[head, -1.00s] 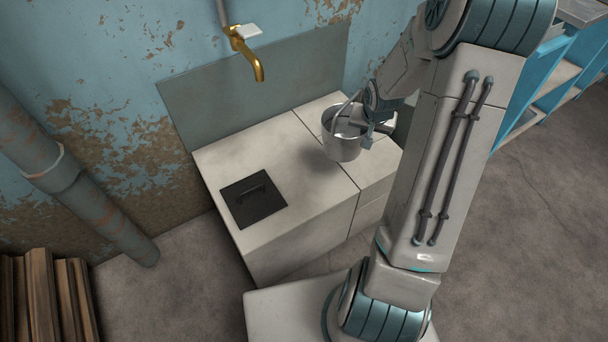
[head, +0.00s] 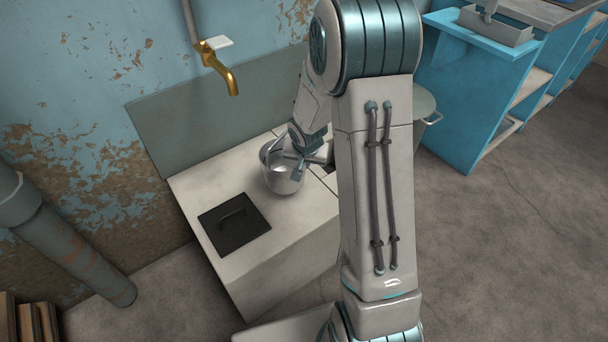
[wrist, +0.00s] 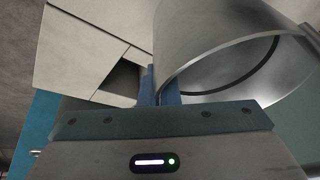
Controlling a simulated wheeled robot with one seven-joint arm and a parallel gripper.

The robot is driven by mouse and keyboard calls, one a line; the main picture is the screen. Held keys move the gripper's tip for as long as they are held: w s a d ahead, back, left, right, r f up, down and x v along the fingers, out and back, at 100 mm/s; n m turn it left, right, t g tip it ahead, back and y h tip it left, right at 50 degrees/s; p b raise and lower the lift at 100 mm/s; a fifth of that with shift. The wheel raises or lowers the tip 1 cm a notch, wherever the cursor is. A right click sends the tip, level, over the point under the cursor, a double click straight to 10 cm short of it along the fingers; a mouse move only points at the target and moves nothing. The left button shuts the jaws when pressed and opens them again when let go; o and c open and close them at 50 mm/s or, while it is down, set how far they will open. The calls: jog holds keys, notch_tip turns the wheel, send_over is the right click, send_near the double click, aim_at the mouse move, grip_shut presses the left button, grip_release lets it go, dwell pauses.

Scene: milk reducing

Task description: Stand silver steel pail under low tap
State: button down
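The silver steel pail (head: 283,184) is upright over the right part of the pale counter (head: 190,188) in the head view; whether it touches the counter is unclear. My gripper (head: 299,160) is at its right rim, partly hidden by my arm. In the wrist view the pail (wrist: 215,45) fills the upper right, and my gripper's blue fingers (wrist: 162,88) are close together with the pail's wall between them. The brass low tap (head: 222,70) sticks out from the wall, up and left of the pail. The pail is not under its spout.
A dark square hatch with a handle (head: 233,225) lies on the counter, left of the pail. A grey splash panel (head: 165,125) stands behind. A large metal pot (head: 425,105) and blue shelving (head: 470,100) are at the right. A thick pipe (head: 75,250) runs at the left.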

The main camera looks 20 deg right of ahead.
jog(key=shift+f+b, duration=1)
jog(key=shift+f, duration=0.95)
jog(key=shift+f, duration=0.15)
jog(key=c, duration=1.7)
grip_release()
